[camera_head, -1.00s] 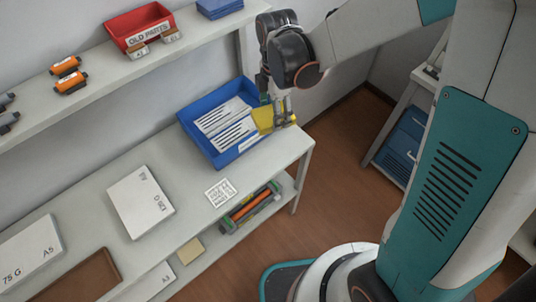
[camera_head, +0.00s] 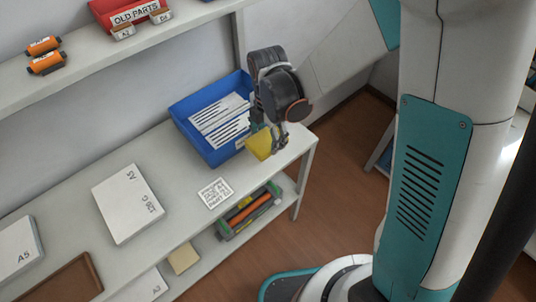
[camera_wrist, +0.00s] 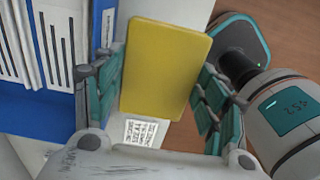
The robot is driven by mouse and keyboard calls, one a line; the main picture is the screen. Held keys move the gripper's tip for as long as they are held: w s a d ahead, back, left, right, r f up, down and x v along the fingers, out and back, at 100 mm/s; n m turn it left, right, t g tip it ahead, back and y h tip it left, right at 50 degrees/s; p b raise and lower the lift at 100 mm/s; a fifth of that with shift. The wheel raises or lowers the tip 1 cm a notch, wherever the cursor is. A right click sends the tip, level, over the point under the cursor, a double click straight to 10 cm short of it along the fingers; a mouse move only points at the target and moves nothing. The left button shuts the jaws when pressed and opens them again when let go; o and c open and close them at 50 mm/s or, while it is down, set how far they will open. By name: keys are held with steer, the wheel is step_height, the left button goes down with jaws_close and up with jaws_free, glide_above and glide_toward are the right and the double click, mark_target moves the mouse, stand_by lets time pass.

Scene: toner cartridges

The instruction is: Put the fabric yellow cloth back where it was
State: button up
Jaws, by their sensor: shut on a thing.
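The yellow cloth (camera_head: 260,144) is a flat, folded rectangle. My gripper (camera_head: 272,135) is shut on it and holds it at the right end of the white bench, beside the blue bin. In the wrist view the yellow cloth (camera_wrist: 166,66) lies between the two teal-padded fingers (camera_wrist: 160,100) and looks flat and stiff. The gripper hides part of the cloth in the head view. I cannot tell its exact height above the bench top.
The blue bin (camera_head: 178,113) holds white papers with black stripes. A printed label sheet (camera_head: 215,193) and a white paper pack (camera_head: 128,203) lie on the bench. A toner cartridge (camera_head: 250,211) and a tan pad (camera_head: 184,258) are on the lower shelf. A red "OLD PARTS" bin (camera_head: 105,12) stands above.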

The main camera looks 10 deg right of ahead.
mark_target(268, 148)
steer(key=shift+f+b, duration=1.8)
steer(key=shift+f, duration=1.35)
steer(key=shift+f, duration=0.2)
steer(key=o, duration=0.7)
steer(key=shift+c, duration=0.2)
step_height(268, 148, up, 12)
steer(key=p, duration=0.4)
steer(key=shift+r, duration=0.25)
